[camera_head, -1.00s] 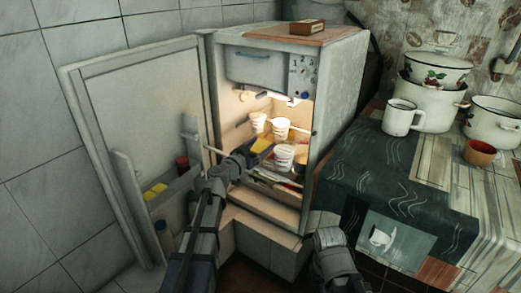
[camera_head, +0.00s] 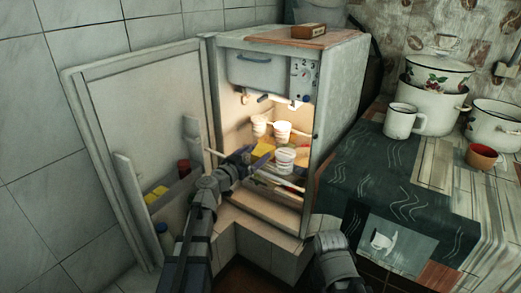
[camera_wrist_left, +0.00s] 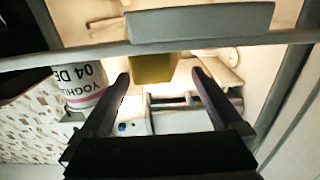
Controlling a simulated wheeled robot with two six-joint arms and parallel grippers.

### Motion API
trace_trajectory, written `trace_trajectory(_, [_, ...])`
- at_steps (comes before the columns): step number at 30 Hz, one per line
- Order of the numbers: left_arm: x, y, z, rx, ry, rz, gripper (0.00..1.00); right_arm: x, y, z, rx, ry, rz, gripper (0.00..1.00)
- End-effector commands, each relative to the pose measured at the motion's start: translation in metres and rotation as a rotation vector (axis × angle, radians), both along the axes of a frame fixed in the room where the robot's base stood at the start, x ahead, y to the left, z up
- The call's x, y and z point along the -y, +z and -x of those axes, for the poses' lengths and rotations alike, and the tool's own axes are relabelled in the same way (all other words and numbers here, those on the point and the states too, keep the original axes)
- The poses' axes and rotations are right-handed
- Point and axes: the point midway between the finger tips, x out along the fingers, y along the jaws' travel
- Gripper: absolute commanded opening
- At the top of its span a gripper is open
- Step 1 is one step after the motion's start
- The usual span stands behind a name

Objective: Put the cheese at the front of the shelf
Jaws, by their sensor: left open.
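The cheese, a yellow block (camera_head: 262,149), lies inside the lit fridge, left of a white cup and at the front of the shelf as far as I can tell. In the left wrist view the cheese (camera_wrist_left: 152,68) shows just beyond my fingertips, centred between them. My left gripper (camera_head: 243,160) is at the fridge opening, left of the cheese. In its wrist view the two fingers (camera_wrist_left: 158,82) are spread, with nothing held between them. The shelf (camera_wrist_left: 285,38) shows as a pale edge there. My right gripper is not visible.
A yoghurt cup (camera_wrist_left: 80,86) stands close beside one finger; several white cups (camera_head: 282,131) stand in the fridge. The open fridge door (camera_head: 150,130) borders the left side. A table with pots (camera_head: 430,105) and a mug (camera_head: 401,122) is at right.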

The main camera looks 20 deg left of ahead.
Motion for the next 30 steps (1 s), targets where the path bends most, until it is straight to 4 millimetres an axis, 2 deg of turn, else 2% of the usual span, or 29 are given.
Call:
trace_trajectory(1, [-0.003,0.0,0.015,0.0,0.002,0.0,1.0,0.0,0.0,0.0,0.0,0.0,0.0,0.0])
trace_trajectory(6, [-0.014,0.0,0.044,0.0,0.001,0.0,1.0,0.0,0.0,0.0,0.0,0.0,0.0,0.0])
trace_trajectory(12, [-0.022,0.0,0.064,0.0,0.0,0.0,1.0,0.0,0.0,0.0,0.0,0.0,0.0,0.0])
trace_trajectory(30, [-0.025,0.0,0.069,0.0,-0.001,0.0,1.0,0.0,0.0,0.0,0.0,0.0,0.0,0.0])
